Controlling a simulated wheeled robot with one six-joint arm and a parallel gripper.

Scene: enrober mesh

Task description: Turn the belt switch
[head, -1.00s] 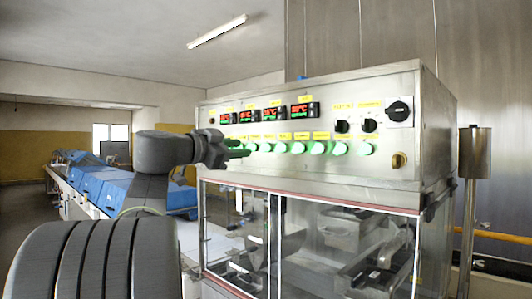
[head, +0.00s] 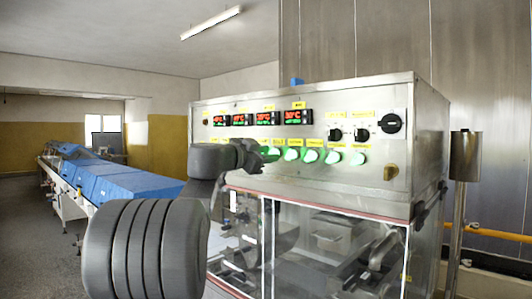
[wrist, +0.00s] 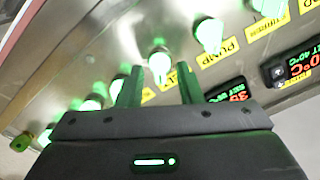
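A row of lit green switches runs along the steel control panel (head: 300,172). I cannot read which label is the belt switch's. My gripper (head: 268,155) is at the left part of this row in the head view, close to the panel, and hides the switches there. In the wrist view my gripper (wrist: 160,66) has its two green fingers apart, with nothing held. One lit switch (wrist: 159,62) shows in the gap between the fingertips, beyond them; I cannot tell if they touch it. A switch (wrist: 209,35) near a yellow "PUMP" label (wrist: 220,68) is beside it.
Red digital displays (head: 268,118) sit above the row. Black knobs (head: 362,133) and a brass-coloured knob (head: 391,172) are at the panel's right. A clear-windowed enclosure (head: 335,250) is below. A blue-covered conveyor (head: 130,182) stands at the left. A steel post (head: 464,160) is at the right.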

